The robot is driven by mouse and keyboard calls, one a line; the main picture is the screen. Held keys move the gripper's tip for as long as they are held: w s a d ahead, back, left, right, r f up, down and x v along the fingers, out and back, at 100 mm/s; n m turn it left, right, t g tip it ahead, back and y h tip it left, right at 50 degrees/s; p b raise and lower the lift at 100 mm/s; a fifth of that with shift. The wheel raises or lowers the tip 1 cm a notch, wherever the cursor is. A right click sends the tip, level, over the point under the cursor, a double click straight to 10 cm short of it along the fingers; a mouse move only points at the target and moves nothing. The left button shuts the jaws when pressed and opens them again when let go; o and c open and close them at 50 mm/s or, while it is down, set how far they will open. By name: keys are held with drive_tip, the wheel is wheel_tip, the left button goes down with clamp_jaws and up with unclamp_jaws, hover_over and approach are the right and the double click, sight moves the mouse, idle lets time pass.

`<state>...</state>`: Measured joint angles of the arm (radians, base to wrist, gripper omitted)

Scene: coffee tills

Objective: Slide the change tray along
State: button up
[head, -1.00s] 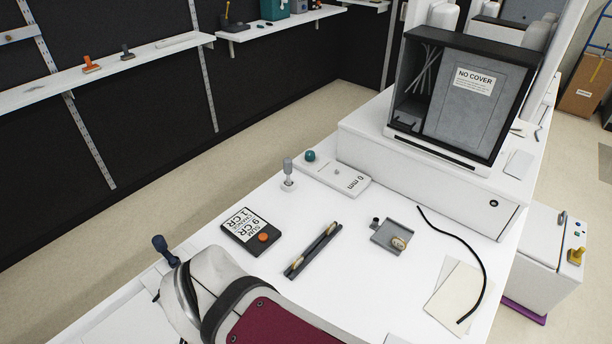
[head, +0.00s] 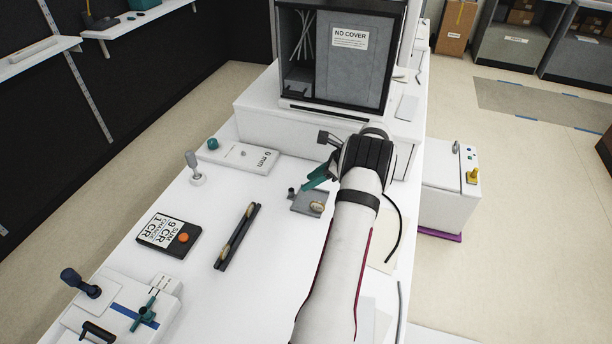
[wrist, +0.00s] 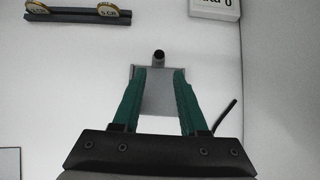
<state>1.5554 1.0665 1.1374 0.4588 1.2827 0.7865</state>
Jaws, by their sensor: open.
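The change tray (head: 300,207) is a small grey tray on the white counter, with a coin (head: 317,206) in it and a short dark knob (head: 291,191) at its far left corner. The tray (wrist: 158,98) and knob (wrist: 158,55) also show in the wrist view, but I see no coin there. My gripper (head: 312,180) is at the tray, its teal fingers open. In the wrist view the fingers (wrist: 158,74) appear on either side of the tray, with the knob just past their tips. Contact and finger height are unclear.
A black rail with coins (head: 237,237) lies to the left, and a sum display (head: 168,233) beyond it. A white step carries the "NO COVER" cabinet (head: 350,75). A black cable (head: 394,245) curves at the right.

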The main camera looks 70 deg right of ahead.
sight(296, 197)
drive_tip(key=x, duration=0.7)
drive_tip(key=shift+w+a+f, duration=0.1)
drive_tip(key=shift+w, duration=0.15)
clamp_jaws()
